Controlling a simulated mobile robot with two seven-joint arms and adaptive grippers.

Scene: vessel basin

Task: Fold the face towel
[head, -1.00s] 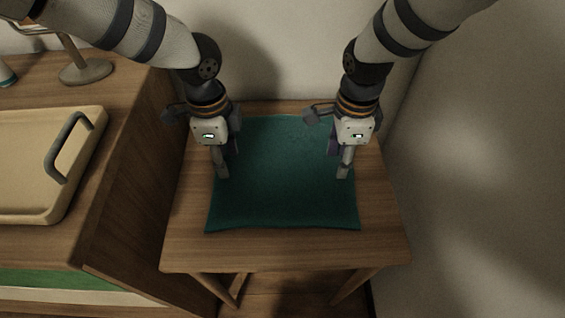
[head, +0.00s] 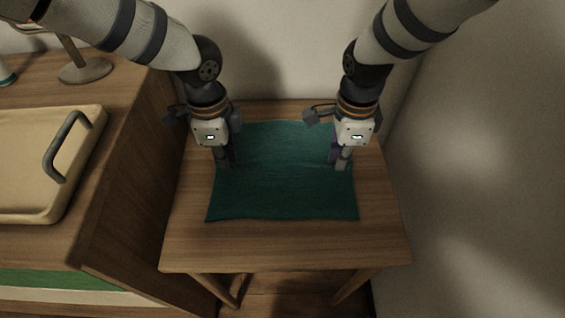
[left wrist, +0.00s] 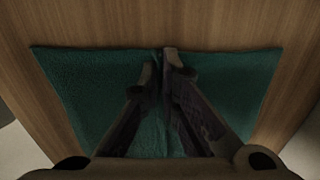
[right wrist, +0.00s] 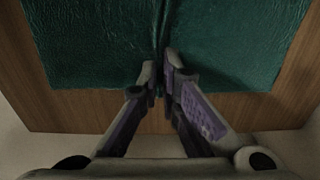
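The teal face towel (head: 285,195) lies spread on the small wooden table, with faint ripples across its middle. My left gripper (head: 228,166) points down at the towel's left side. My right gripper (head: 342,164) points down at its right side. In the left wrist view the fingers (left wrist: 160,66) are nearly together, with a pinched ridge of towel (left wrist: 105,85) between the tips. In the right wrist view the fingers (right wrist: 160,70) are also nearly together on a raised ridge of towel (right wrist: 220,35). Both grippers appear shut on the cloth. The towel's far corners are partly hidden behind the grippers.
The wooden table (head: 290,247) has bare margins in front and at the right. Walls are close behind and at the right.

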